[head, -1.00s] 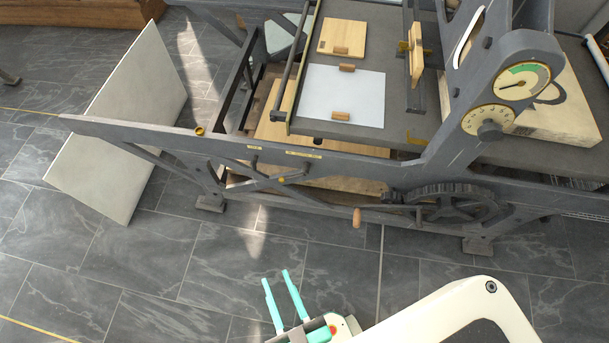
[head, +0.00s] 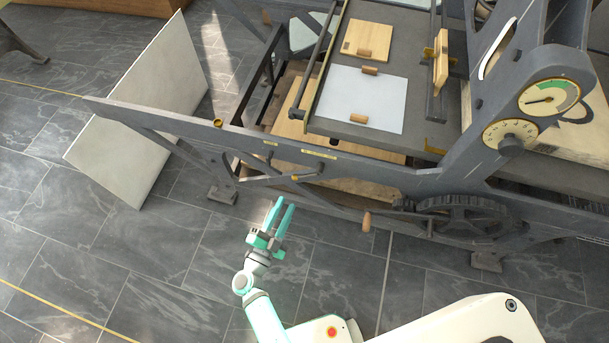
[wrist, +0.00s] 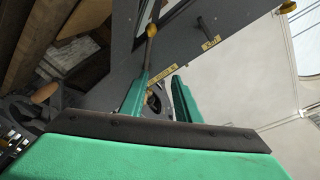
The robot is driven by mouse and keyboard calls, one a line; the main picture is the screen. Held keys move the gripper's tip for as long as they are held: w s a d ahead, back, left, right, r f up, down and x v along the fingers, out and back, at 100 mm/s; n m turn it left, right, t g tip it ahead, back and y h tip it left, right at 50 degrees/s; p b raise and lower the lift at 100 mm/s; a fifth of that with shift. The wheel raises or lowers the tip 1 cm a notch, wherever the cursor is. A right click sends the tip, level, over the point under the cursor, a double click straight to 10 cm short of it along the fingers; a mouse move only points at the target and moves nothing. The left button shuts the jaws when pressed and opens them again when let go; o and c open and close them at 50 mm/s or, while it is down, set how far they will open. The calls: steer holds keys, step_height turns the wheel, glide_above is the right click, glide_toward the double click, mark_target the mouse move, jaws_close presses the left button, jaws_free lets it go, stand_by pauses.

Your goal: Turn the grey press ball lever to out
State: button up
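The grey press (head: 400,178) has a lever on its near side rail. Its brass ball (head: 295,178) is at the left end, with a thin rod running right from it. In the wrist view the ball (wrist: 152,31) is at the top, and its rod runs down towards the left finger, which hides its lower end. My gripper (head: 285,203) is open and empty, below and just in front of the ball in the head view. In the wrist view its two green fingers (wrist: 160,77) are apart, and neither visibly grips the rod. The label lettering is too small to read.
A dark peg (head: 270,155) sticks out of the rail near a small brass label (head: 270,143); a longer label (head: 320,154) is to the right. A wooden-handled crank (head: 367,222) and a gear (head: 460,215) are further right. A pale board (head: 140,110) leans at left. Floor in front is clear.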

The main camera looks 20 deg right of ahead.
mark_target(304, 176)
steer(key=w+d+f, duration=0.1)
steer(key=w+d, duration=0.2)
steer(key=w+d+f+m+g, duration=0.1)
steer(key=w+d, duration=0.3)
steer(key=w+d+f+m+g+h, duration=0.1)
steer(key=w+d, duration=0.2)
steer(key=w, duration=0.1)
steer(key=shift+d, duration=0.4)
steer(key=shift+c, duration=0.3)
steer(key=shift+s, duration=0.1)
jaws_close()
